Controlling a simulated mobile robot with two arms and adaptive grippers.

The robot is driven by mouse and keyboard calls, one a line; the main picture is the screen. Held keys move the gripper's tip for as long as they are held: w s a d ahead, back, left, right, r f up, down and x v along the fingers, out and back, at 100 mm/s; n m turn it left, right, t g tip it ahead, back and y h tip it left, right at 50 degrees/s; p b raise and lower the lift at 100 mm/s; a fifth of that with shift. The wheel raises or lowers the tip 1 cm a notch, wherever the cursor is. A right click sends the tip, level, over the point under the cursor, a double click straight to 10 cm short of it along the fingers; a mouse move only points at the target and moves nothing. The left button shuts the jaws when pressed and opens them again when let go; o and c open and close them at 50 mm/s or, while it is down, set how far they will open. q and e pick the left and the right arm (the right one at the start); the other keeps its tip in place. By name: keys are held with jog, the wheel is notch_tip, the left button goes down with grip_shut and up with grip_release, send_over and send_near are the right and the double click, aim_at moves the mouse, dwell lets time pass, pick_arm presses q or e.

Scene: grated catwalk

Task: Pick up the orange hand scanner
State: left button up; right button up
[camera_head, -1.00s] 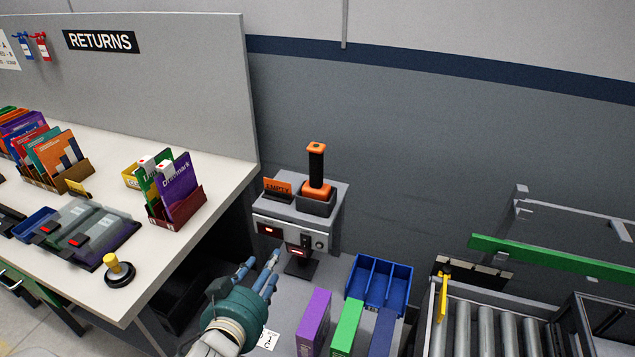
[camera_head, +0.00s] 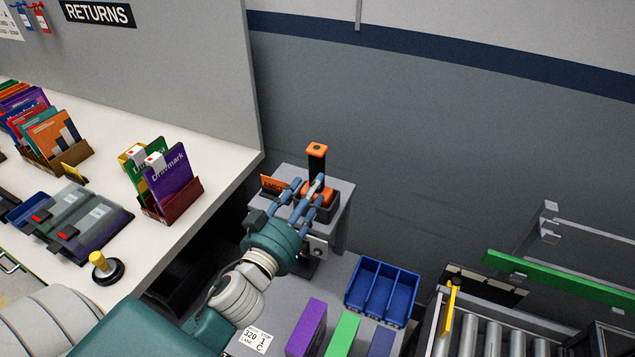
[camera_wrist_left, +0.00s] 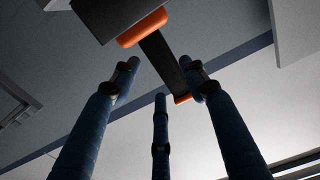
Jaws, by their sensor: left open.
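The orange hand scanner (camera_head: 317,164) stands upright in a dark cradle on a grey stand (camera_head: 341,193). It has a black handle with an orange top and an orange lower body. My left gripper (camera_head: 304,190) is in front of the scanner, its blue fingers spread open and partly covering the scanner's lower body. In the left wrist view, the scanner (camera_wrist_left: 160,60) shows beyond the open fingers (camera_wrist_left: 158,95), its black handle running between their tips. The gripper holds nothing. I cannot tell whether a finger touches the scanner. My right gripper is not in view.
An orange card (camera_head: 273,185) stands beside the scanner. A blue divided bin (camera_head: 382,291) and upright purple and green boxes sit at the lower right. The white returns table (camera_head: 100,150) is at left, a roller conveyor (camera_head: 490,335) at right. A grey wall stands behind.

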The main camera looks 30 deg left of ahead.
pick_arm(q)
jog(key=w+p, duration=0.1)
jog(key=w, duration=0.5)
jog(key=shift+a+p, duration=0.15)
jog(key=shift+p, duration=0.2)
jog(key=shift+w+f, duration=0.1)
jog(key=shift+w, duration=0.1)
jog(key=shift+s, duration=0.1)
jog(key=c, duration=0.8)
jog(key=shift+c, duration=0.7)
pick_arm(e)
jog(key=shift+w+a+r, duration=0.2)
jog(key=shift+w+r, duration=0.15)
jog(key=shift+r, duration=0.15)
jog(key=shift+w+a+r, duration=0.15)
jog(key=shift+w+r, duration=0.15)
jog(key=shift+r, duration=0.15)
pick_arm(q)
jog(key=shift+r, duration=0.2)
